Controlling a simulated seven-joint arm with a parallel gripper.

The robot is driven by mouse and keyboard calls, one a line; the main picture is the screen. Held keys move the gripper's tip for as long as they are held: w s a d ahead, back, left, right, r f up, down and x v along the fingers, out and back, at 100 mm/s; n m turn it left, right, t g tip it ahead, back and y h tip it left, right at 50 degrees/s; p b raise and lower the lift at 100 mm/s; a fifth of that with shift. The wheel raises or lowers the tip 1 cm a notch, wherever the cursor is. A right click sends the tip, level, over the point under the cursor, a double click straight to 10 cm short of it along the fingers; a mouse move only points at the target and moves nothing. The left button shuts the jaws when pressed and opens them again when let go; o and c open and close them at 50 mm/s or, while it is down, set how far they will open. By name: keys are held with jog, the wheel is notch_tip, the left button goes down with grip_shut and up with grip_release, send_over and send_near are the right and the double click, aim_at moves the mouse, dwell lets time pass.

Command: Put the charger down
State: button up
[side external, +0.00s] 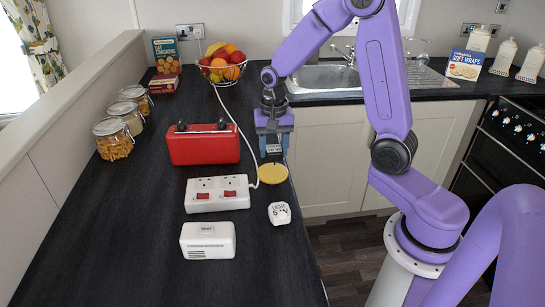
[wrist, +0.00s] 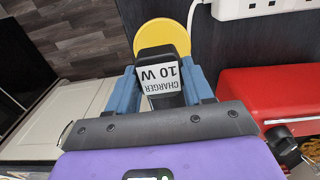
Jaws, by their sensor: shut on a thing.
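The charger (wrist: 160,75) sits between the blue fingers in the wrist view. In the side view the charger (side external: 273,150) is small and partly hidden by the fingers. It is held near the counter's right edge. A yellow disc (side external: 273,174) lies on the dark counter (side external: 130,235) just in front of the gripper. In the wrist view the disc (wrist: 162,33) shows beyond the charger. I cannot tell whether they touch.
A white socket strip (side external: 217,207) with red switches lies left of the disc, its cable running back. A red toaster (side external: 204,149) stands behind it. The counter's front left is clear.

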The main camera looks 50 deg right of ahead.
aim_at(272, 157)
jog(key=shift+w+f, duration=0.2)
jog(key=shift+f, duration=1.65)
jog(key=shift+f, duration=0.1)
jog(key=o, duration=1)
jog(key=shift+o, duration=0.2)
